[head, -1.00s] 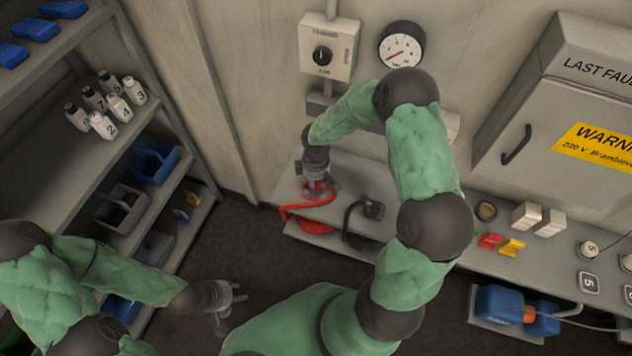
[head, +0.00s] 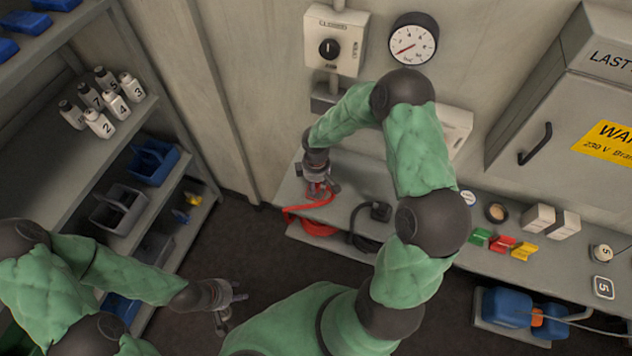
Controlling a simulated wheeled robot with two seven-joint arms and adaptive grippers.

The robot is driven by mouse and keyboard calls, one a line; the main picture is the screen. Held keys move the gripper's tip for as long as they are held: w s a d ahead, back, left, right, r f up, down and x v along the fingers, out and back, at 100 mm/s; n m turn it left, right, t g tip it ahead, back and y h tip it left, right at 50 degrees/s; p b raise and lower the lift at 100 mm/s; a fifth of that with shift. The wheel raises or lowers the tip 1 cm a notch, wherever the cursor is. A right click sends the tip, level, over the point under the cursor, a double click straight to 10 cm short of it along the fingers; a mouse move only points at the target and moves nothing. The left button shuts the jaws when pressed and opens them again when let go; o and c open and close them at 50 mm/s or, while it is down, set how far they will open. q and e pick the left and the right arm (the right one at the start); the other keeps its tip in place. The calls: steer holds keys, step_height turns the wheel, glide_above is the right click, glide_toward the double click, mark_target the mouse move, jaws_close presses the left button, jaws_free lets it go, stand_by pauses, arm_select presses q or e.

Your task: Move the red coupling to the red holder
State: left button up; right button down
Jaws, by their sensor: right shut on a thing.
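My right gripper (head: 321,188) is over the left end of the bench, pointing down. It is shut on the red coupling (head: 318,189), which is mostly hidden by the fingers. A red hose (head: 296,211) runs from there and curls down over the bench's front edge. The red holder (head: 502,244) is a small block farther right on the bench, between a green holder (head: 480,237) and a yellow holder (head: 524,251). My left gripper (head: 229,305) is open and empty above the floor at lower left.
A black cable with a black plug (head: 379,211) lies between the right gripper and the holders. White boxes (head: 538,219) and a round tin (head: 496,212) stand behind the holders. A shelf unit (head: 110,160) is on the left. A grey cabinet (head: 560,110) overhangs the bench.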

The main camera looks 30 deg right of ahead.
steer(key=shift+f, duration=0.5)
steer(key=shift+b, duration=0.55)
stand_by(0.6)
steer(key=shift+f+b, duration=0.4)
steer(key=shift+f, duration=0.05)
steer(key=c, duration=0.7)
jaws_free()
steer(key=shift+r, duration=0.1)
step_height(320, 180, up, 12)
steer(key=shift+f, duration=0.1)
